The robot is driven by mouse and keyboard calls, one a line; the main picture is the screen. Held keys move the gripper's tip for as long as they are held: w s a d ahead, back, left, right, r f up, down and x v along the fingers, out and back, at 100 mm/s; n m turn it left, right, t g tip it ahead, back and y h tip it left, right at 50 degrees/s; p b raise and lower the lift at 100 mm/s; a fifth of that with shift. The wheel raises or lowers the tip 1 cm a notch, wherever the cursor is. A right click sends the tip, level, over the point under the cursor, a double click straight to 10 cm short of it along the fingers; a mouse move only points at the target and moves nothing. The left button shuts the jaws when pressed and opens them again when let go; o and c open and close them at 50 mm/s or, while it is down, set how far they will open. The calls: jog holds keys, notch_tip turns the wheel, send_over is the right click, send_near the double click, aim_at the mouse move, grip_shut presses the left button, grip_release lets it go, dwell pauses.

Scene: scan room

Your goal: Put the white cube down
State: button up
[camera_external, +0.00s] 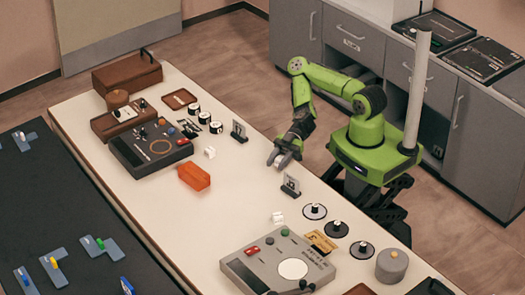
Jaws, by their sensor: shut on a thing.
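My gripper (281,160) is at the end of the green arm, pointing down near the right-hand edge of the long white table (240,205). It is shut on the white cube (283,162), which shows only as a small pale patch between the dark fingers. The fingers hide much of it. I cannot tell whether the cube touches the table top or is a little above it.
A small card stand (290,186) is close below my gripper, and another (239,131) is to its left. Small white objects (210,152) (278,217), an orange box (194,176) and control panels (152,147) (277,265) are on the table. The middle is clear.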

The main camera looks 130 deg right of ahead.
jog(key=shift+w+a+f+b, duration=0.2)
jog(key=shift+w+f+b, duration=0.1)
jog(key=shift+w+b, duration=0.25)
jog(key=shift+w+a+f+b, duration=0.2)
jog(key=shift+w+f+b, duration=0.1)
jog(key=shift+b, duration=0.35)
jog(key=shift+r, duration=0.35)
jog(key=shift+f, duration=0.1)
jog(key=o, duration=1.3)
jog(key=shift+c, duration=0.2)
jog(key=shift+s+d+r+p, duration=0.15)
jog(key=shift+s+r+p, duration=0.05)
jog(key=shift+p, duration=0.7)
jog(key=p+v, duration=0.9)
jog(key=v, duration=0.5)
jog(key=shift+s+f+p, duration=0.3)
jog(key=shift+f+p, duration=0.05)
jog(key=shift+s+d, duration=0.15)
jog(key=shift+s, duration=0.2)
jog(key=shift+c, duration=0.7)
